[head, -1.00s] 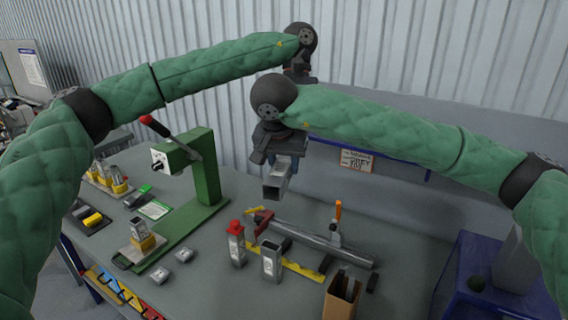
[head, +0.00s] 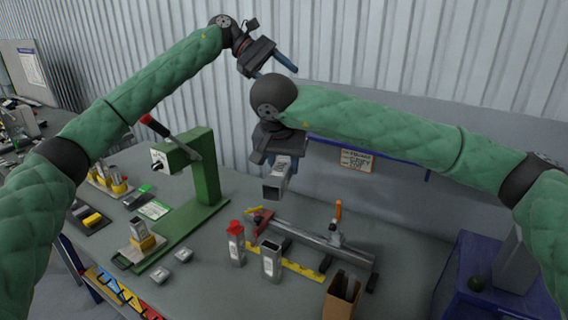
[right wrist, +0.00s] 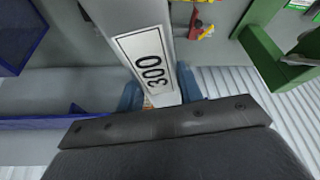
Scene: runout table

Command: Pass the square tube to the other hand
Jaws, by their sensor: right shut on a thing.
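The grey square tube (head: 276,182) hangs below my right gripper (head: 280,160) in the head view, above the back of the table. In the right wrist view the tube (right wrist: 148,52) carries a white label reading 300 and sits between the blue fingertips of that gripper (right wrist: 160,95), which is shut on it. My left gripper (head: 275,67) is up and to the left of the right wrist, in front of the wall. Its blue fingers look spread and empty, and it is apart from the tube.
A green press (head: 205,170) with a lever stands left of the tube. Below are a red-capped tube (head: 236,246), another upright tube (head: 271,262), a long bar fixture (head: 310,238) and a cardboard box (head: 341,298). A blue bin (head: 490,275) is at right.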

